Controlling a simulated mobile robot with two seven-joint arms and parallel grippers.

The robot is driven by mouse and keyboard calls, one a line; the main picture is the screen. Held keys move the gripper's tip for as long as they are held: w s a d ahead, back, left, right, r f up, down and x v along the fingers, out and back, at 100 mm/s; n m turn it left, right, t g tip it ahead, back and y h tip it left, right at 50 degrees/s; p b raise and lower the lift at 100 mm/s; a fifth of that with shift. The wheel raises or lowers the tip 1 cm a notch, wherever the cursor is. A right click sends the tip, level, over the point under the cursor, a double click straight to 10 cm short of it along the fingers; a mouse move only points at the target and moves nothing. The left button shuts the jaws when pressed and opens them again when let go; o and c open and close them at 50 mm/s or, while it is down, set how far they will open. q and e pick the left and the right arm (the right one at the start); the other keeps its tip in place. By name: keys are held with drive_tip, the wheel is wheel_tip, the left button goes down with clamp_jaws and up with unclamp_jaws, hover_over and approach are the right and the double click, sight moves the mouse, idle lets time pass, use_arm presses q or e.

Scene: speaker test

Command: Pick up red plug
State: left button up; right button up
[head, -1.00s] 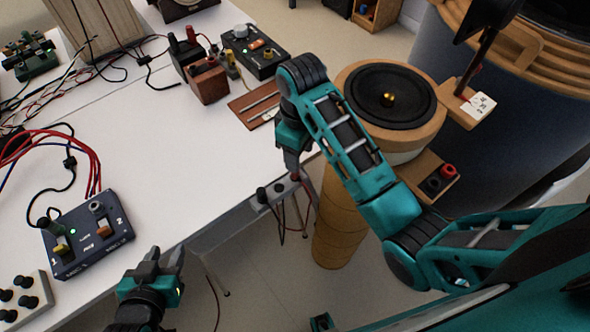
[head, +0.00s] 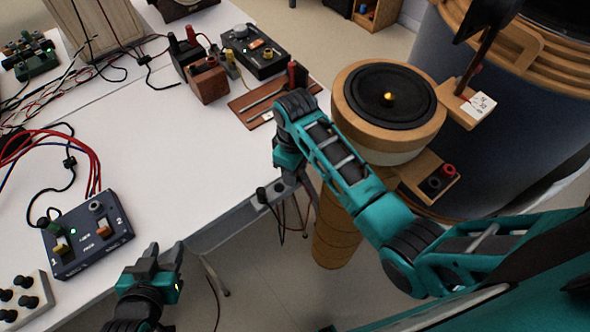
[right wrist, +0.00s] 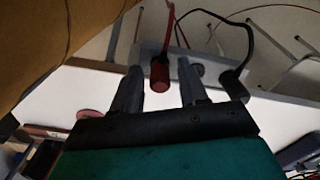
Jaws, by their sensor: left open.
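My left gripper (head: 163,262) is open and empty near the table's front edge, right of the blue control box (head: 87,235).
A round speaker (head: 388,97) on a wooden stand is right of the table, with red and black sockets (head: 441,178) below it. A black cable (right wrist: 252,50) hangs beside the plug. Boxes and wires crowd the table's back; the white tabletop (head: 165,165) is clear mid-table.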

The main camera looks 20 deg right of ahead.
clamp_jaws()
drive_tip(key=shift+r, duration=0.1)
idle(0.3)
